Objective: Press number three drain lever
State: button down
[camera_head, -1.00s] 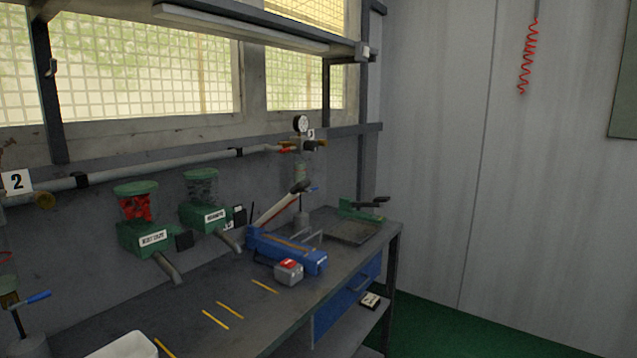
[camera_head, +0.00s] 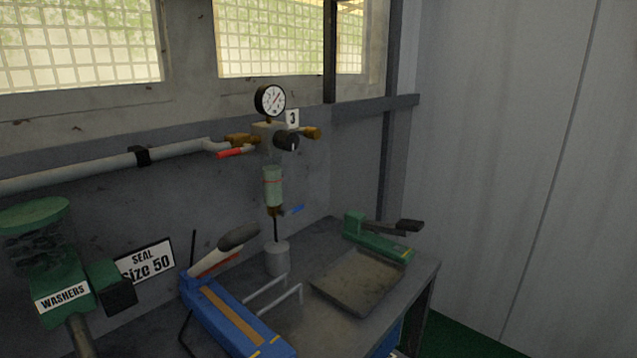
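The valve block (camera_head: 268,135) marked with a number 3 tag (camera_head: 292,119) is mounted on the wall pipe at mid-picture. A round gauge (camera_head: 270,100) sits on top, and a black knob (camera_head: 287,142) is on its front. A red lever (camera_head: 236,152) sticks out to the left below the block. A greenish bowl (camera_head: 272,186) hangs beneath it. At the bowl's bottom a small blue lever (camera_head: 292,210) points right and slightly up. A thin dark tube runs from there down to a grey cup (camera_head: 277,258) on the bench. My gripper is not in view.
A blue sealing machine (camera_head: 225,318) with a raised arm stands on the bench in front of the cup. A dark tray (camera_head: 358,280) and a green press (camera_head: 378,238) are to the right. A green washers dispenser (camera_head: 45,260) is at left.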

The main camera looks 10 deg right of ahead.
aim_at(299, 208)
jog(key=i+l+u, duration=0.1)
jog(key=i+l, duration=0.9)
jog(key=l, duration=0.1)
